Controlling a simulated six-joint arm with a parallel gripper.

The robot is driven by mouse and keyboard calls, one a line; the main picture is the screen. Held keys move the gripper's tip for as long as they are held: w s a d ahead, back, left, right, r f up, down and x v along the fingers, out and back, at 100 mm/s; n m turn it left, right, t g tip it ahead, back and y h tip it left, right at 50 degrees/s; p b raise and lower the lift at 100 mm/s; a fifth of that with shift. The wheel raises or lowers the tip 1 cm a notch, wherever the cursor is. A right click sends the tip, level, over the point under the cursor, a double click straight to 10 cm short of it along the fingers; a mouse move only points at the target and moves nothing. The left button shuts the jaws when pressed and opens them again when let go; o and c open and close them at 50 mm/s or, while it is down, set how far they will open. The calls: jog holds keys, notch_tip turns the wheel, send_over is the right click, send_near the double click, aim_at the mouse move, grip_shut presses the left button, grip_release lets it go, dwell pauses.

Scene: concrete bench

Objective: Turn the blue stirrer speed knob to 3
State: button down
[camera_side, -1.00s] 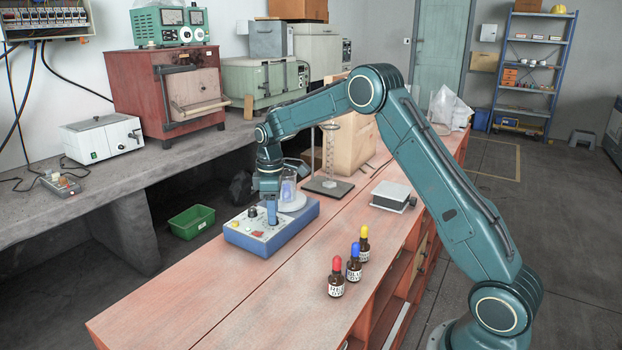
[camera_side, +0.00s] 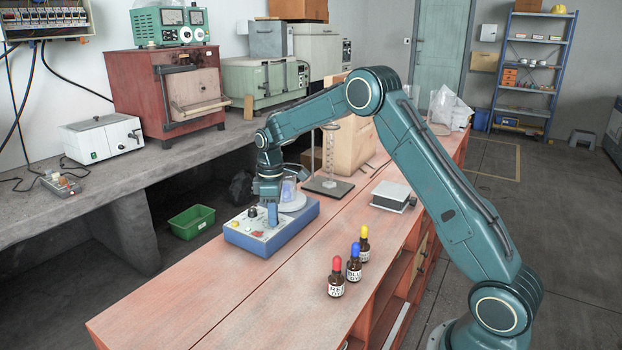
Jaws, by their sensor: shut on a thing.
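The stirrer (camera_side: 262,243) is a blue box with a pale control panel, standing on the wooden bench. A clear beaker (camera_side: 289,190) stands on its round white plate (camera_side: 293,205). My gripper (camera_side: 273,222) points straight down at the right part of the panel and is shut on the blue speed knob. The fingers hide the knob, and its pointer and scale cannot be read from here. A black knob (camera_side: 252,212) on the panel stands apart, to the left of the fingers.
Three dropper bottles with red (camera_side: 337,277), blue (camera_side: 354,263) and yellow (camera_side: 363,245) caps stand at the bench's right edge. A metal stand (camera_side: 328,185) and a small grey-white platform (camera_side: 393,196) are behind. The front of the bench is clear.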

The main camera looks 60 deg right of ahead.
jog(key=shift+m, duration=0.3)
jog(key=m, duration=0.6)
jog(key=shift+m, duration=0.4)
jog(key=m, duration=0.3)
jog(key=shift+m, duration=2.2)
jog(key=c, duration=1.2)
grip_release()
jog(key=shift+c, duration=0.2)
